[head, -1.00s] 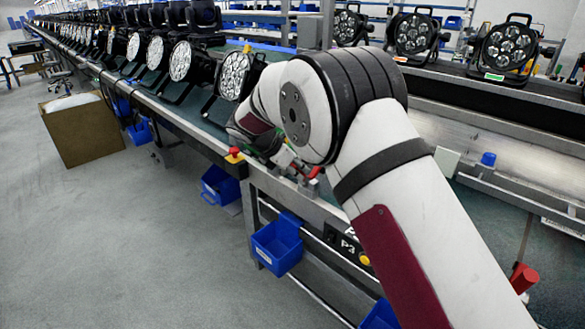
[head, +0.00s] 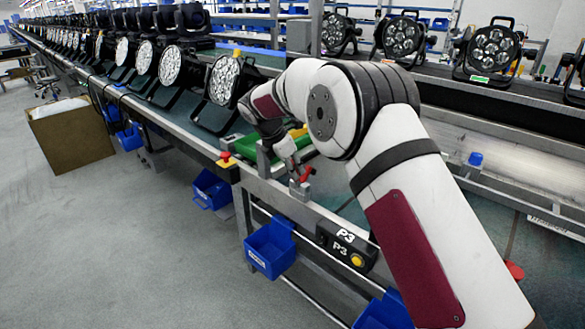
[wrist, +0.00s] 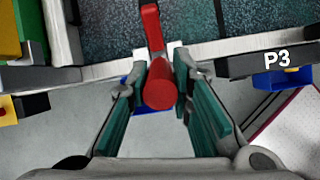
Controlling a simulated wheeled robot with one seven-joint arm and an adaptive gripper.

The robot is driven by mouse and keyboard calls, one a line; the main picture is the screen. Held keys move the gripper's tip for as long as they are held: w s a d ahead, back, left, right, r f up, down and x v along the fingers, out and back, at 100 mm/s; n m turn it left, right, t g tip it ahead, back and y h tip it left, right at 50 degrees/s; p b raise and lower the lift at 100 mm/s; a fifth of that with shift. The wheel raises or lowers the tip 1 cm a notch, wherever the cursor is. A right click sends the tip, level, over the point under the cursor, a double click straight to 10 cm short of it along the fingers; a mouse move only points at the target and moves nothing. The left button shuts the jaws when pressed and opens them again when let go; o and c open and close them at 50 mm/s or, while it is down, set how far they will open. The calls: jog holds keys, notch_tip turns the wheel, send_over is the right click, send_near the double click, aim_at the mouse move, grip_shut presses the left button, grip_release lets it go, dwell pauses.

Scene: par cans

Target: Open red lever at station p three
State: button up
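The red lever (wrist: 160,85) shows in the wrist view, with its round knob end between the two teal finger pads of my gripper (wrist: 165,70). My gripper is open, with a gap at the right of the knob; contact on the left is unclear. In the head view the red lever (head: 305,176) stands on a small grey mount on the table's front rail, and my gripper (head: 291,166) is at it, its fingers partly hard to make out.
A red-and-yellow stop button (head: 227,160) sits left on the rail. A green board (head: 238,148) lies behind my gripper. Blue bins (head: 270,249) hang below the rail. Par cans (head: 222,80) line the bench to the left. Another red part (head: 514,270) is at right, beyond my arm.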

jog(key=o, duration=0.4)
jog(key=shift+r, duration=0.1)
jog(key=v, duration=1.1)
jog(key=shift+s+a+r, duration=0.1)
jog(key=shift+a+r, duration=0.05)
jog(key=shift+r, duration=0.2)
jog(key=s+d+r+m+y+p, duration=0.1)
jog(key=s+d+r+m+p, duration=0.4)
jog(key=s+d+r+m, duration=1)
jog(key=s+d+m+y+p, duration=0.1)
jog(key=s+d+m+p, duration=0.1)
jog(key=s, duration=0.9)
jog(key=s+d+m+p, duration=0.2)
jog(key=s+d+m, duration=0.3)
jog(key=s, duration=0.6)
jog(key=s+d+m+y+p, duration=0.1)
jog(key=s+d+m, duration=0.3)
jog(key=s+d, duration=0.3)
jog(key=shift+s+r+y+p, duration=0.2)
jog(key=shift+s+y+p, duration=0.15)
jog(key=shift+s, duration=1.8)
